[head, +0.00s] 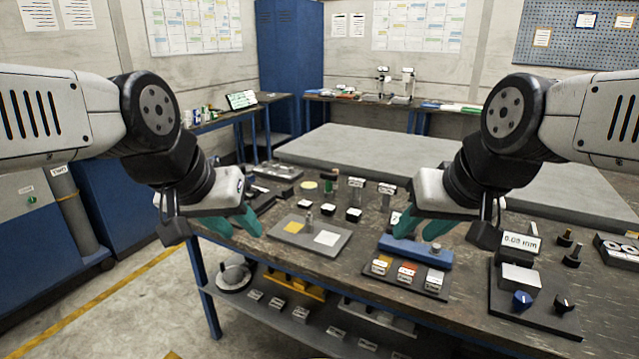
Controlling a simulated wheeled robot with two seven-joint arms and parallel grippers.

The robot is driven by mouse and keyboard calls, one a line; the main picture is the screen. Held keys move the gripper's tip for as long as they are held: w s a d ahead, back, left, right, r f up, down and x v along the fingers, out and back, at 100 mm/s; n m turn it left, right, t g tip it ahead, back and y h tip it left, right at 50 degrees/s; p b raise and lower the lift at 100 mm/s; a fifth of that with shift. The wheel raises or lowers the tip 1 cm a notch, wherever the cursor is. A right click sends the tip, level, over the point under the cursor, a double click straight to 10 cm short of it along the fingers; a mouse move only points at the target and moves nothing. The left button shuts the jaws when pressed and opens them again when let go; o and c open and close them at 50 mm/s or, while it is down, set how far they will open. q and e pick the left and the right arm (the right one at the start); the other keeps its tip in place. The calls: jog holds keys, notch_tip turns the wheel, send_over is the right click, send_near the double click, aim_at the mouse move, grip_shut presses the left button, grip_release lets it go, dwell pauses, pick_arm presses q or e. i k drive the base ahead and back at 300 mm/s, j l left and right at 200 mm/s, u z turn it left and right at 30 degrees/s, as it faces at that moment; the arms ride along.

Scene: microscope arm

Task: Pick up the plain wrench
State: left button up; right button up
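I cannot clearly make out the plain wrench. Some dark, elongated items (266,201) lie on the workbench (465,285) at its left, just behind my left gripper, too small to name and partly hidden by it. My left gripper (231,226) has teal fingers spread apart with nothing between them, over the bench's left front edge. My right gripper (421,231) also has its teal fingers apart and looks empty, above a blue block (418,251).
A grey plate (310,247) with yellow and white squares lies between the grippers. A black tray with labelled blocks (405,280) is front centre. At right stands a panel with a blue knob (522,299). Small labelled posts (356,188) stand further back.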

aim_at(329, 178)
jog(key=i+j, duration=0.2)
jog(key=i, duration=0.15)
jog(key=i+j+u, duration=0.1)
jog(key=i, duration=0.25)
jog(key=i+j, duration=0.25)
jog(key=i+j+z, duration=0.1)
jog(key=j, duration=0.2)
jog(key=i+j+z, duration=0.1)
jog(key=i+j, duration=0.15)
jog(key=i+j+z, duration=0.1)
jog(key=j, duration=0.3)
jog(key=i+j+z, duration=0.1)
jog(key=j, duration=0.25)
jog(key=i+j+z, duration=0.1)
jog(key=j, duration=0.3)
jog(key=i+l, duration=0.05)
jog(key=i, duration=0.05)
